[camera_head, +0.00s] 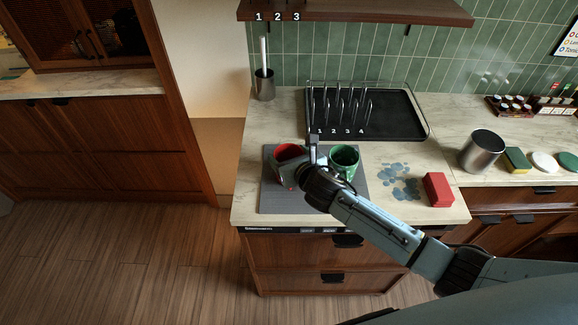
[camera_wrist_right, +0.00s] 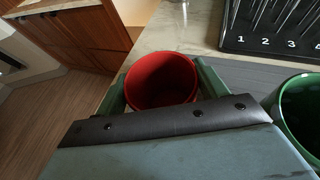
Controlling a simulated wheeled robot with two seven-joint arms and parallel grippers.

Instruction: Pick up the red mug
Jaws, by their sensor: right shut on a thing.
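The red mug (camera_head: 289,153) stands on the grey mat (camera_head: 269,198) on the counter, its red inside showing and its lower part partly hidden by my right arm. In the right wrist view the red mug (camera_wrist_right: 161,80) sits between the two green fingers of my right gripper (camera_wrist_right: 160,88), which is shut on it. In the head view my right gripper (camera_head: 301,168) is at the mug. I cannot tell whether the mug touches the mat. My left gripper is not in view.
A green mug (camera_head: 344,157) stands close to the right on the same mat. Behind is a black tray with a numbered rack (camera_head: 400,112). A red block (camera_head: 438,189), a metal canister (camera_head: 482,151) and a utensil holder (camera_head: 263,85) stand around. Blue-grey patches (camera_head: 399,180) mark the counter.

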